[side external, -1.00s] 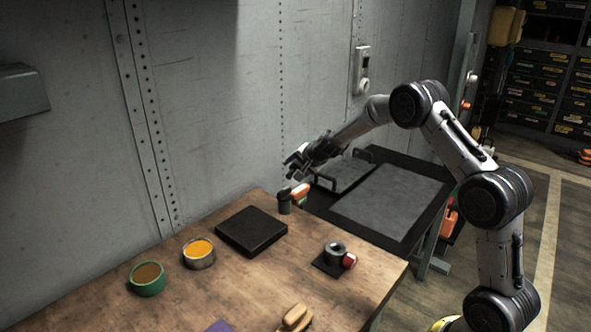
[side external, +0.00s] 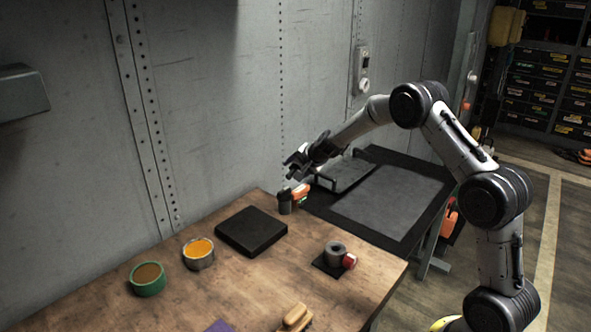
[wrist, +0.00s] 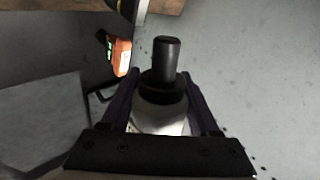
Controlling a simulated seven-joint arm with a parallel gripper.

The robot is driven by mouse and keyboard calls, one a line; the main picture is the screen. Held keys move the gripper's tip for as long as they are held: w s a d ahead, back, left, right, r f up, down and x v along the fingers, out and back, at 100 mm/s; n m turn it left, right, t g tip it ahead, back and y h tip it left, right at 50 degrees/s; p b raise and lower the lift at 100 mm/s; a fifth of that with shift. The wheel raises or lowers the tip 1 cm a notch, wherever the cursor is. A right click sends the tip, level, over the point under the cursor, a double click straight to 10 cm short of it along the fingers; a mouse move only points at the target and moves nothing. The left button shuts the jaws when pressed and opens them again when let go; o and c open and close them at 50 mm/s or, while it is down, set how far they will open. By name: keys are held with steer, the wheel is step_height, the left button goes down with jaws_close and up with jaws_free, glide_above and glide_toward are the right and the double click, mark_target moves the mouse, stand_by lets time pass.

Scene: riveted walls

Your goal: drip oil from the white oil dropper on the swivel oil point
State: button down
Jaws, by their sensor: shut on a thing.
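In the wrist view my gripper (wrist: 165,95) is shut on the white oil dropper (wrist: 158,119). Its pale body sits between the fingers, and its black collar and nozzle point away from my wrist. In the side view my gripper (side external: 291,172) is in the air above the far end of the bench, near the wall; the dropper cannot be made out there. A grey round part (side external: 335,249) with a dark centre and a red knob stands on a small black plate at the bench's right. It looks like the swivel with the oil point, apart from my gripper.
The wooden bench (side external: 262,293) carries a black pad (side external: 251,231), an orange-filled tin (side external: 198,253), a green tin (side external: 148,279) and a tan wooden item (side external: 295,318). A dark tray table (side external: 390,203) adjoins.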

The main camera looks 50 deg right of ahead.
stand_by(0.4)
steer(key=shift+f+m+y, duration=0.5)
steer(key=shift+f+y, duration=0.05)
steer(key=shift+y, duration=0.35)
steer(key=shift+y, duration=0.4)
steer(key=shift+a+r, duration=0.15)
steer(key=shift+r, duration=4.15)
